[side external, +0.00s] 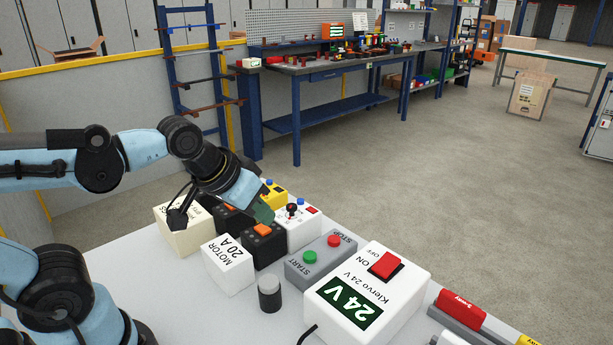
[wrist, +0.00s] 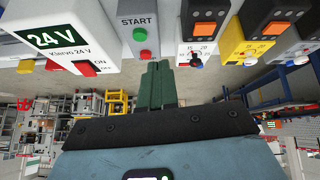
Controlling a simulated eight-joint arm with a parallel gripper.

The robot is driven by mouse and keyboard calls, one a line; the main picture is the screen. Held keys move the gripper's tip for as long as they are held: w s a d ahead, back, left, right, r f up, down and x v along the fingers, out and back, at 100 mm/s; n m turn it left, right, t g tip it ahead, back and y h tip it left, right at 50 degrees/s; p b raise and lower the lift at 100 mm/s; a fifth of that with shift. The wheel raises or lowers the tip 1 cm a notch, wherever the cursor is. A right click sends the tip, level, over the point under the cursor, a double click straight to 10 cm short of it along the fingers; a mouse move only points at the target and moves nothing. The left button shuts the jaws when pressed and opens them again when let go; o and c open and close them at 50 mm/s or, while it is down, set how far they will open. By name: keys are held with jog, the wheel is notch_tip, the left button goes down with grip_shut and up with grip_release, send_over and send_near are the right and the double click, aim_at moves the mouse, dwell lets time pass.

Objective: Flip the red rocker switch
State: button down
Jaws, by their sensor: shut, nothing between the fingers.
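The red rocker switch (side external: 385,265) sits on top of a white box (side external: 405,302) marked "Klervo 24 V", between the words ON and OFF. Which way the rocker is tipped is hard to tell. In the wrist view the rocker (wrist: 87,68) shows at the left, beside the word ON. My gripper (side external: 263,213) is over the smaller boxes, to the left of the rocker and apart from it. In the wrist view my green fingers (wrist: 158,68) are together and empty, near the START/STOP box's red button.
A grey START/STOP box (side external: 320,259) with green and red buttons stands between my gripper and the white box.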

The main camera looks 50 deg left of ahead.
jog(key=shift+s+a+f+m, duration=0.3)
jog(key=shift+a+f+m, duration=0.05)
jog(key=shift+f+m, duration=0.1)
jog(key=c, duration=1.7)
grip_release()
jog(key=shift+s+a+f, duration=0.1)
jog(key=o, duration=0.3)
jog(key=shift+m, duration=0.25)
jog(key=o, duration=0.6)
jog(key=shift+g, duration=0.6)
jog(key=w+d+r, duration=0.1)
jog(key=r, duration=0.1)
jog(key=w+d+r, duration=0.1)
jog(key=w+d, duration=0.1)
jog(key=shift+w+d+r, duration=0.1)
jog(key=shift+w+r, duration=0.2)
jog(key=shift+r, duration=0.1)
jog(key=shift+o, duration=0.2)
notch_tip(320, 180, up, 3)
jog(key=g, duration=0.5)
send_over(381, 269)
notch_tip(381, 269, down, 12)
jog(key=shift+c, duration=0.2)
